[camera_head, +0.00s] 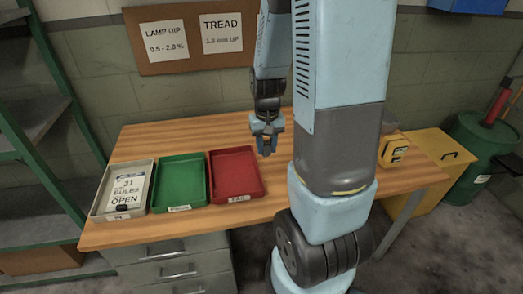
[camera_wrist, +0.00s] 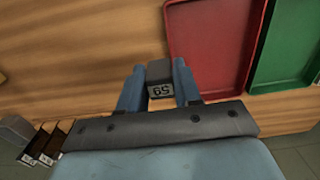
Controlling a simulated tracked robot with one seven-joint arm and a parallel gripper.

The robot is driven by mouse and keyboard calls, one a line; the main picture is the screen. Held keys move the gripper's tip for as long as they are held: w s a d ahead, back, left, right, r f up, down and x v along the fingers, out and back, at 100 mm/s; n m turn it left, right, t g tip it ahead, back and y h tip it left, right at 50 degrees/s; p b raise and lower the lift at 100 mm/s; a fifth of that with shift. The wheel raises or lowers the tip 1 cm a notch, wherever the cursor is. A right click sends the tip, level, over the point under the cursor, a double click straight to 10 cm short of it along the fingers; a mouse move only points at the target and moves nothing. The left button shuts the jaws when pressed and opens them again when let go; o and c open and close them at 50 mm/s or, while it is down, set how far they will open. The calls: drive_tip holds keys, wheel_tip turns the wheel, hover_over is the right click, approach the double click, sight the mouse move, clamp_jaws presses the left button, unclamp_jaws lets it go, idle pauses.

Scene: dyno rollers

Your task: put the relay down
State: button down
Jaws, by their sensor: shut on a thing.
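In the head view my gripper (camera_head: 267,148) is above the wooden bench (camera_head: 190,229), to the right of the red tray (camera_head: 247,192). The relay cannot be made out clearly in the head view. The gap between the relay and the bench top is hard to judge.
A yellow device (camera_head: 394,149) sits at the bench's right. Bare wood lies around my gripper.

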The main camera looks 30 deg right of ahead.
drive_tip(key=w+d+f, duration=0.2)
drive_tip(key=w+f, duration=0.1)
drive_tip(key=w, duration=0.1)
drive_tip(key=w+d+f, duration=0.1)
drive_tip(key=w+f, duration=0.2)
drive_tip(key=w+d+f, duration=0.2)
drive_tip(key=w, duration=0.2)
drive_tip(key=shift+w+d+f, duration=0.3)
drive_tip(key=shift+f, duration=0.1)
drive_tip(key=shift+w+d+f, duration=0.1)
drive_tip(key=shift+w+f, duration=0.2)
drive_tip(key=shift+f, duration=1.7)
drive_tip(key=c, duration=1.1)
unclamp_jaws()
drive_tip(key=shift+o, duration=0.2)
